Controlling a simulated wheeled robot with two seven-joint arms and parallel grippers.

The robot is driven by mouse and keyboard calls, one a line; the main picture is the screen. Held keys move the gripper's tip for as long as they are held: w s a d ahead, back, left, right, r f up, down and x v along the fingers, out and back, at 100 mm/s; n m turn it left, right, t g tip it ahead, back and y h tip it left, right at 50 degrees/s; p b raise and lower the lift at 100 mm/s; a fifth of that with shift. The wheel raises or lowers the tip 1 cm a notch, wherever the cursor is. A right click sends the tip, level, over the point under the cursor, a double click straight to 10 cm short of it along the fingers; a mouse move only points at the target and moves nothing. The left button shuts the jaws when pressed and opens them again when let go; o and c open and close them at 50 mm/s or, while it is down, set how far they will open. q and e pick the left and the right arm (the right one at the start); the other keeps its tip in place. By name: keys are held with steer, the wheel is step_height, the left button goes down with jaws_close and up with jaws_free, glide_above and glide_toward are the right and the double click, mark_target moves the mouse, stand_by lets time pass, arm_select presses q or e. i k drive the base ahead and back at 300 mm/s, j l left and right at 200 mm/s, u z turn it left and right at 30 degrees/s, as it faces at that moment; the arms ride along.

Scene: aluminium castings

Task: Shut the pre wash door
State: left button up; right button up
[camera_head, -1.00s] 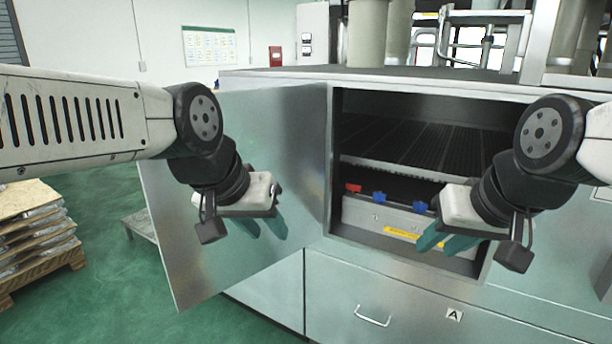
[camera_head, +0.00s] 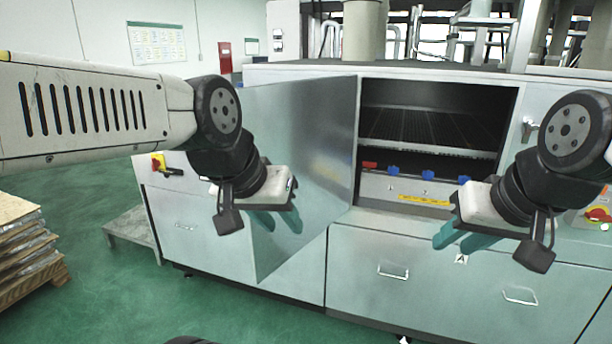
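The pre wash door (camera_head: 318,150) is a flat, shiny metal panel on the washing machine (camera_head: 225,255). My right gripper (camera_head: 462,236) is in front of the machine, below and right of the opening. Its teal fingers are apart and empty.
Inside the opening are a dark rack and a tray front with red and blue clips (camera_head: 397,172). Drawers with handles (camera_head: 393,272) lie below. A pallet stack (camera_head: 22,240) and a low metal platform (camera_head: 135,232) stand left. Green floor (camera_head: 110,290) is clear in front.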

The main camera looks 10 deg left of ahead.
mark_target(307, 126)
steer(key=j+z, duration=0.2)
steer(key=j, duration=0.3)
steer(key=j+z, duration=0.25)
steer(key=j, duration=0.25)
steer(key=k+j+z, duration=0.2)
steer(key=j, duration=0.25)
steer(key=k+j+z, duration=0.1)
steer(key=j+z, duration=0.15)
steer(key=j, duration=0.25)
steer(key=j+z, duration=0.2)
steer(key=j, duration=0.45)
steer(key=k+j+z, duration=0.15)
steer(key=j, duration=0.5)
steer(key=k, duration=0.2)
